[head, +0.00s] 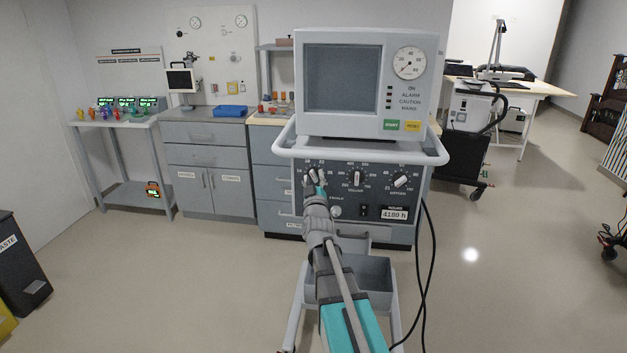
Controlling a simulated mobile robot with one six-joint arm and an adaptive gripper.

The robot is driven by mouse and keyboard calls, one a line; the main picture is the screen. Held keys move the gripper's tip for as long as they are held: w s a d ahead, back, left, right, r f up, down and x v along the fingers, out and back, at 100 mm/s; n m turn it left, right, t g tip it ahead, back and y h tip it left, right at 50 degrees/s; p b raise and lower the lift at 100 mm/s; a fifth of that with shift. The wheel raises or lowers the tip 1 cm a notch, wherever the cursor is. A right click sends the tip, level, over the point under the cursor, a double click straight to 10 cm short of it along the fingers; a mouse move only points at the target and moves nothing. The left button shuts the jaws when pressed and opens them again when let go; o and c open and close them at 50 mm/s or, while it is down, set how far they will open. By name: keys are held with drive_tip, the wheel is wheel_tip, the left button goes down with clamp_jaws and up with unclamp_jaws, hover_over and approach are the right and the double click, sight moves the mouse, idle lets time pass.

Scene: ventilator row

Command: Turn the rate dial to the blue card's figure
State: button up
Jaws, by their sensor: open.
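The ventilator (366,85) stands in front of me with a dark screen and three dials on its lower dark panel. The left dial (311,174) has small figures around it; its name is hidden behind my arm, so I cannot read it as the rate dial. My gripper (316,179) is open in front of this left dial, its fingertips close to the knob. I cannot tell whether they touch it. The knob's pointer is partly hidden. The middle dial (358,178) and right dial (400,181) are clear of my gripper. I cannot make out a blue card.
A white handle rail (438,153) runs around the ventilator, above the dials. Black cables (428,260) hang at its right. A grey bin (370,275) sits below the panel. A counter with a blue tray (230,111) stands behind left.

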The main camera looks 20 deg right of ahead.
drive_tip(key=shift+n, duration=0.6)
drive_tip(key=shift+n+y+p, duration=1)
drive_tip(key=shift+n+y, duration=0.4)
drive_tip(key=shift+n, duration=1.1)
drive_tip(key=shift+n, duration=0.5)
